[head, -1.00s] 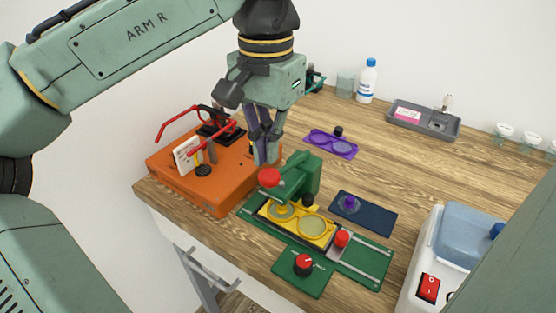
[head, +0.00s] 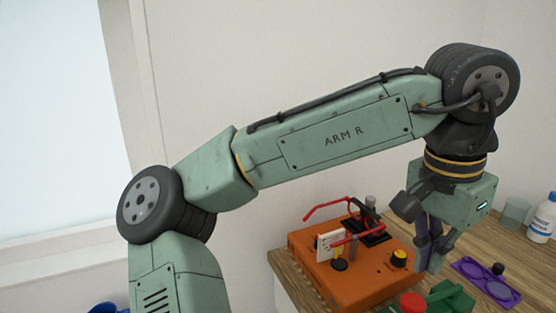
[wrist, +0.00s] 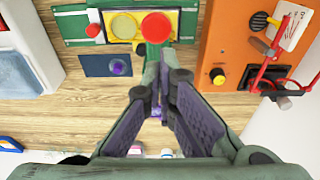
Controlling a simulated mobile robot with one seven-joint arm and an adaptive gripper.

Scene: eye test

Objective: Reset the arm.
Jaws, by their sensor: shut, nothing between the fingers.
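My gripper (head: 430,265) points down just right of the orange box in the head view, at the end of my green arm. In the wrist view its two dark fingers (wrist: 164,72) are together with nothing between them. The green device (head: 445,300) is cut off by the bottom edge of the head view. In the wrist view its round red knob (wrist: 156,27) is just beyond the fingertips, and its yellow plate (wrist: 123,26) is beside it. How high the fingertips are above the table is hard to tell.
The orange box (head: 350,285) carries red-framed glasses (head: 340,207), a white card (head: 329,246) and a yellow knob (head: 399,258). A purple lens tray (head: 470,269) and a white bottle (head: 543,218) are to the right.

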